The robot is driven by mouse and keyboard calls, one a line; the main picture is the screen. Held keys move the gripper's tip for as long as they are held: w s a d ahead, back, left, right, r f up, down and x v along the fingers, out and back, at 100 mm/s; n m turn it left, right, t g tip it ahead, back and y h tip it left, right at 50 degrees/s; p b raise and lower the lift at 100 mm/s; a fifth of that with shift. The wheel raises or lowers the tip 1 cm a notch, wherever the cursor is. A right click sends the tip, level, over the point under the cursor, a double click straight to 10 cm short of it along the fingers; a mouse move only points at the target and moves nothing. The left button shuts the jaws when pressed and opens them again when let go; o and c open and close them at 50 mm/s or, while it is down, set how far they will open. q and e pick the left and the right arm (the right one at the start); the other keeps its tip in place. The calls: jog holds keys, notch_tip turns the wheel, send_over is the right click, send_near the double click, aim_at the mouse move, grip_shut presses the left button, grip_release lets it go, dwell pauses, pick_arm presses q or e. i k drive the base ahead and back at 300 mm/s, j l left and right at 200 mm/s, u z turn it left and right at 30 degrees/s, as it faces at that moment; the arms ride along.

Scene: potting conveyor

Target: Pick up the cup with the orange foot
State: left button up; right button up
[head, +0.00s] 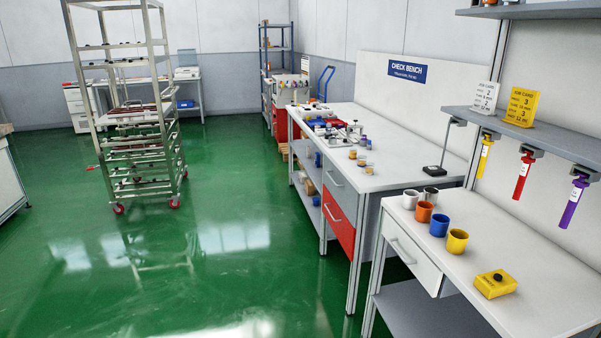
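An orange cup (424,211) stands upright on the near white bench at the right. In the same row stand a pale grey cup (410,199), a blue cup (439,225) and a yellow cup (457,241). A darker metal cup (430,195) stands just behind the orange one. The cups are too small in the picture to tell a separately coloured foot on any of them. Neither of my grippers is in view.
A yellow box with a black knob (496,284) lies nearer on the bench (545,290). Yellow, red and purple tools hang under the shelf (530,135) above. The check bench beyond holds small parts. A wheeled rack (125,110) stands left; green floor (230,240) is clear.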

aim_at(353, 152)
jog(key=i+j+z, duration=0.3)
jog(key=i, duration=0.15)
jog(key=i+j+z, duration=0.3)
jog(key=i, duration=0.15)
